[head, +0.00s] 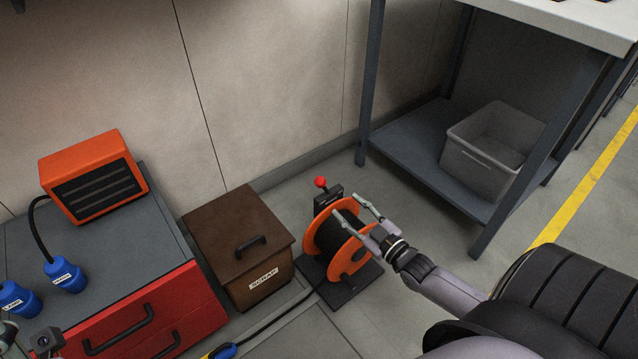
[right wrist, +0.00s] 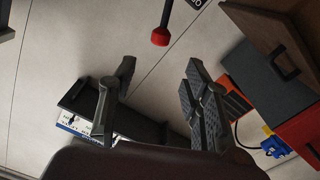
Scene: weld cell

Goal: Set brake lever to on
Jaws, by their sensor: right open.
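The brake lever (head: 321,184) has a red ball knob on a dark stem and rises from a black bracket (head: 327,198) behind the orange cable reel (head: 351,262). In the right wrist view the red knob (right wrist: 160,37) hangs on its dark rod from the top edge, just beyond and between the fingertips. My right gripper (head: 350,206) is open and empty, its fingers above the reel, right of the knob and apart from it; it also shows in the right wrist view (right wrist: 160,72). My left gripper is only doubtfully seen at the lower left corner.
A brown scrap box (head: 240,245) stands close left of the reel. A red drawer cabinet (head: 150,315) carries an orange heater-like unit (head: 92,177) and blue plugs (head: 66,276). A bench with a grey bin (head: 480,173) on its lower shelf stands right. The wall is behind.

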